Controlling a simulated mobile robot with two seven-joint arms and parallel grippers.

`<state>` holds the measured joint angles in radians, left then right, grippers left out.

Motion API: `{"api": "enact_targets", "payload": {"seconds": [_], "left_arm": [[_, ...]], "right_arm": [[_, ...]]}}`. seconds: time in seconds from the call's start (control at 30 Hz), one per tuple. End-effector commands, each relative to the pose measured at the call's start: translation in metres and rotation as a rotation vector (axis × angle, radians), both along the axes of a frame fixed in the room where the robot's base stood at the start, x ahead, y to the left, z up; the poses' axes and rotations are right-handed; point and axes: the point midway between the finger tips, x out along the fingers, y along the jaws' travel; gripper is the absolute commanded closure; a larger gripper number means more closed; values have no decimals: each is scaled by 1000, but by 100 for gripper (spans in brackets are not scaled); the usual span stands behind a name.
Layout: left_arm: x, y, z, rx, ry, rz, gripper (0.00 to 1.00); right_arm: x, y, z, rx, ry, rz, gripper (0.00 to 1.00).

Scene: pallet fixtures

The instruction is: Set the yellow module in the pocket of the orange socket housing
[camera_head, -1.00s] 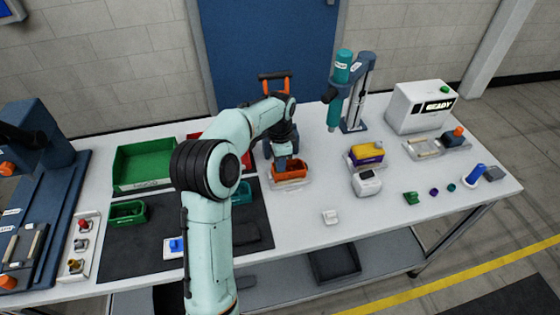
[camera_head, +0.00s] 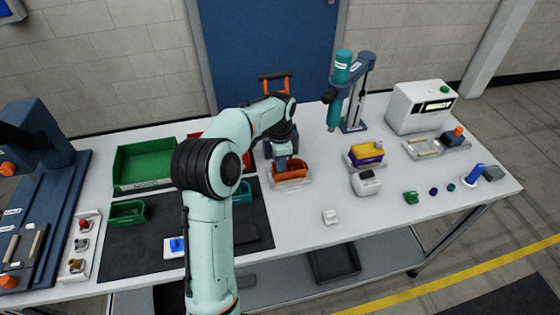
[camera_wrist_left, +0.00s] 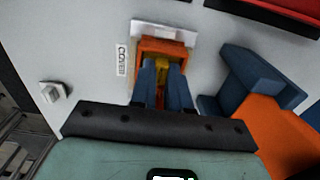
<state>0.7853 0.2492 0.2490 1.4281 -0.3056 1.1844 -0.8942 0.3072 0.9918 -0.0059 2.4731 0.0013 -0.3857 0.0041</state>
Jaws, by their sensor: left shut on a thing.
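The orange socket housing (camera_head: 292,172) sits on a pale plate near the middle of the table. In the left wrist view it is an open orange box (camera_wrist_left: 178,46) straight ahead of the fingers. My left gripper (camera_head: 281,160) points down at the housing from above. In the wrist view its two blue fingers (camera_wrist_left: 162,80) are shut on the yellow module (camera_wrist_left: 161,70), which is at or inside the housing's opening. How deep it sits cannot be told. The module is hidden in the head view. My right gripper is not in view.
A blue-and-orange fixture (camera_wrist_left: 250,85) stands close beside the gripper. A teal tool on a stand (camera_head: 350,100) and a purple-and-yellow block (camera_head: 366,153) are to the right. Green bins (camera_head: 145,165) are at left.

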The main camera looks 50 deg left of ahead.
Motion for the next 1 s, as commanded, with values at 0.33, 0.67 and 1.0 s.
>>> {"api": "enact_targets", "payload": {"seconds": [0.33,0.67,1.0], "left_arm": [[0,0,-4,0,1,0,100],[0,0,-9,0,0,0,100],[0,0,-14,0,0,0,100]], "right_arm": [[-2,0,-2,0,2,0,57],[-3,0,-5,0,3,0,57],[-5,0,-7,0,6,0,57]]}}
